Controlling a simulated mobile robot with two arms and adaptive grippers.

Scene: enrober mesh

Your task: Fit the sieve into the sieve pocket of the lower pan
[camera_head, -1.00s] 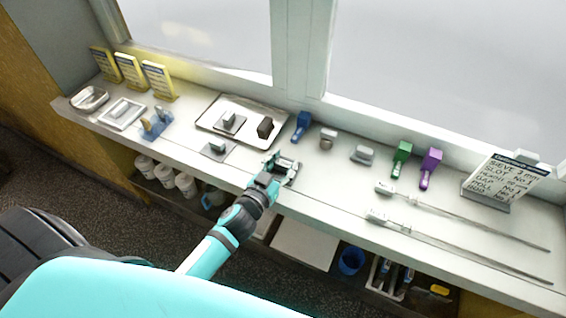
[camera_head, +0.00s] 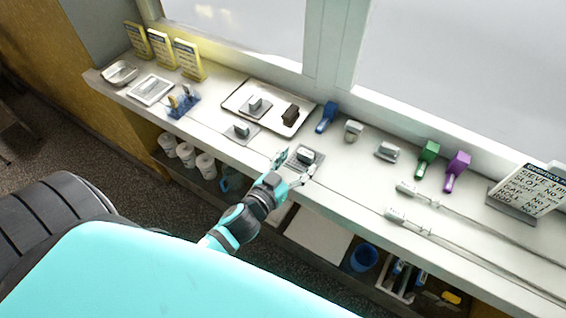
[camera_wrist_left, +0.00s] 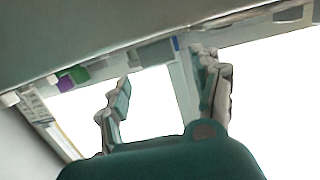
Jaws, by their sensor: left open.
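My left gripper (camera_head: 294,167) is open at the front of the shelf, its fingers apart and empty. Its fingers also show apart in the left wrist view (camera_wrist_left: 165,98). Just beyond the fingertips, a grey block on a flat dark plate (camera_head: 306,157) rests on the shelf. Similar block-on-plate pieces are a front one (camera_head: 241,131) on the shelf and a back one (camera_head: 256,106) on a pale tray (camera_head: 236,97). I cannot tell from their shapes which piece is the sieve or which is the lower pan with the pocket. My right gripper is not in view.
Blue (camera_head: 326,117), green (camera_head: 427,158) and purple (camera_head: 456,171) handled tools lie to the right along the white shelf (camera_head: 340,190). Two long thin rods lie at the right front. A sign (camera_head: 527,190) reading "SIEVE 3" stands there. Windows back the shelf.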

